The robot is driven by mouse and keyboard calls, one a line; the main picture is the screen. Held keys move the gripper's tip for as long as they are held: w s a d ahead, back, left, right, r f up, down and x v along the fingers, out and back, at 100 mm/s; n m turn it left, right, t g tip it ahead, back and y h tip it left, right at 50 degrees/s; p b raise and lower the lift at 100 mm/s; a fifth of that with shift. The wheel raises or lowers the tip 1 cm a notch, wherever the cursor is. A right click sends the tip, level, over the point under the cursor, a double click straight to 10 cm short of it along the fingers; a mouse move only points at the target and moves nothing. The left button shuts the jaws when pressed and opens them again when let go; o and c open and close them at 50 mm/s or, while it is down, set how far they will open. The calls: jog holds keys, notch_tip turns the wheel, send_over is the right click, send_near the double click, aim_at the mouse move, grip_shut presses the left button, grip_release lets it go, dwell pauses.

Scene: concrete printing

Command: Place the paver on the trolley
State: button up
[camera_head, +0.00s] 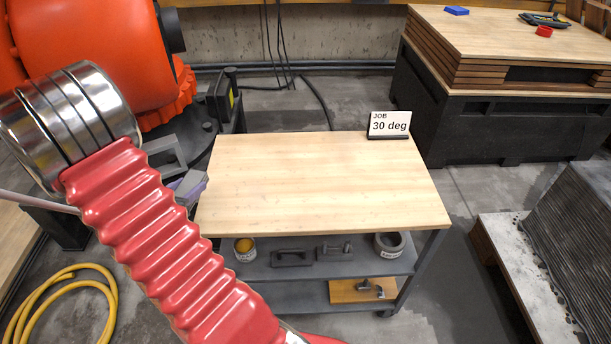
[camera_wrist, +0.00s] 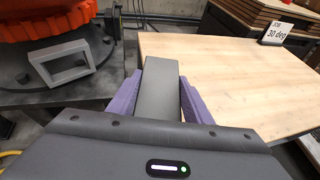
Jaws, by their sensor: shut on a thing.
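The trolley's pale wooden top (camera_head: 320,180) fills the middle of the head view, and its left part also shows in the wrist view (camera_wrist: 215,75). The paver (camera_wrist: 160,88) is a plain grey block between the purple fingers of my gripper (camera_wrist: 160,95), which is shut on it. In the head view my gripper (camera_head: 190,185) is mostly hidden behind my red arm, at the trolley's left edge. The paver's underside is hidden, and I cannot tell its height against the top. No paver lies on the visible top.
A "JOB 30 deg" sign (camera_head: 389,125) stands at the top's back right corner. Cans and tools lie on the trolley's lower shelf (camera_head: 275,268). A grey hollow frame (camera_wrist: 68,66) and an orange machine (camera_head: 85,50) are at the left. The rest of the top is clear.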

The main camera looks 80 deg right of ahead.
jog(key=s+d+r+m+g, duration=0.25)
jog(key=s+d, duration=0.55)
jog(key=s, duration=0.4)
jog(key=r+m+g+y, duration=0.2)
jog(key=m+g, duration=0.2)
send_over(289, 187)
jog(key=shift+f, duration=0.2)
jog(key=shift+f+n, duration=0.1)
jog(key=shift+n, duration=0.15)
jog(key=shift+f, duration=2.85)
jog(key=shift+f, duration=0.15)
jog(key=shift+f, duration=1.95)
jog(key=o, duration=1.5)
jog(key=shift+f, duration=0.1)
